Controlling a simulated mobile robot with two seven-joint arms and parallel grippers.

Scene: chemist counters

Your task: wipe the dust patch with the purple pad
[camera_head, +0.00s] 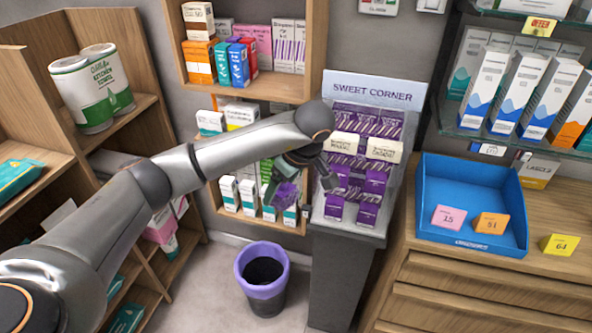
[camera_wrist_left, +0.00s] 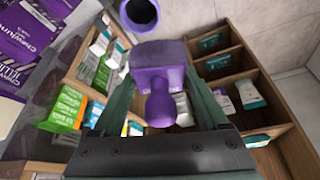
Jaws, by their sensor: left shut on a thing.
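My left gripper (camera_head: 297,177) is shut on the purple pad (camera_head: 287,194), in front of the left side of the sweet display. In the left wrist view the pad (camera_wrist_left: 158,58) shows its square purple block and round knob between the two dark green fingers. The pad is in the air, apart from the shelves behind it. I cannot make out a dust patch in either view. My right gripper is not in view.
The Sweet Corner stand (camera_head: 372,95) holds purple packets beside the gripper. A purple-rimmed bin (camera_head: 244,266) stands on the floor below. A blue tray (camera_head: 470,172) with number cards lies on the wooden counter (camera_head: 405,262) at right. Stocked shelves (camera_head: 240,95) stand behind.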

